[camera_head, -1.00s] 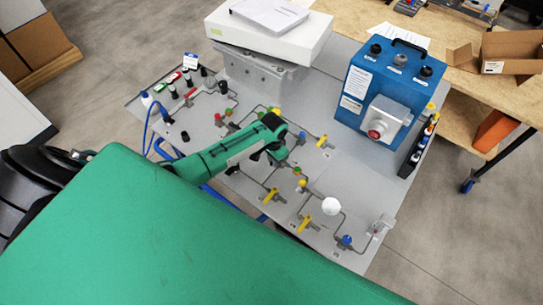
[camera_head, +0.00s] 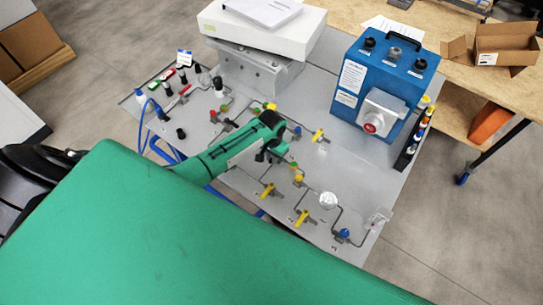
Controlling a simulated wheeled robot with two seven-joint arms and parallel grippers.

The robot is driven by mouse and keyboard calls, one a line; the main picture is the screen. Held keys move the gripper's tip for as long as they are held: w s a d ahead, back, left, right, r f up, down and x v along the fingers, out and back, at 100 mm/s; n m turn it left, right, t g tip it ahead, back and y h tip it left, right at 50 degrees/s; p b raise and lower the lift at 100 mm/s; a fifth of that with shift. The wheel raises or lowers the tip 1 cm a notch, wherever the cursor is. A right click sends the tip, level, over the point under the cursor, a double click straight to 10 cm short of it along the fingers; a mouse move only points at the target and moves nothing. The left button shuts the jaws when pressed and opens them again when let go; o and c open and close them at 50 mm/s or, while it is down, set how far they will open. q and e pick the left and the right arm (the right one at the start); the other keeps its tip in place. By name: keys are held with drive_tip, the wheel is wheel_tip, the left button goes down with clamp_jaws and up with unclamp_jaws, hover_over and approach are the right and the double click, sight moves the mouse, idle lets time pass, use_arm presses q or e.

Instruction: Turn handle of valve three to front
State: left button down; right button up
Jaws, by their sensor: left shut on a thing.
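The grey panel (camera_head: 300,172) carries thin pipes and valves with coloured handles. A blue knob (camera_head: 343,234) sits near the front right corner. I cannot read which valve is number three. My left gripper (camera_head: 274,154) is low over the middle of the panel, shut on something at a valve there. My arm and gripper hide the held part and its angle. My right gripper is not in view.
A blue box (camera_head: 385,85) with a red button stands at the panel's back right. A white case (camera_head: 262,36) sits on a grey block behind. Red, black and white fittings crowd the left. A round white gauge (camera_head: 328,200) is near the front right.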

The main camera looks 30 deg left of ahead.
use_arm(q)
drive_tip(key=c, duration=1.4)
unclamp_jaws()
wheel_tip(320, 180, up, 14)
drive_tip(key=b, duration=0.4)
drive_tip(key=shift+f, duration=0.1)
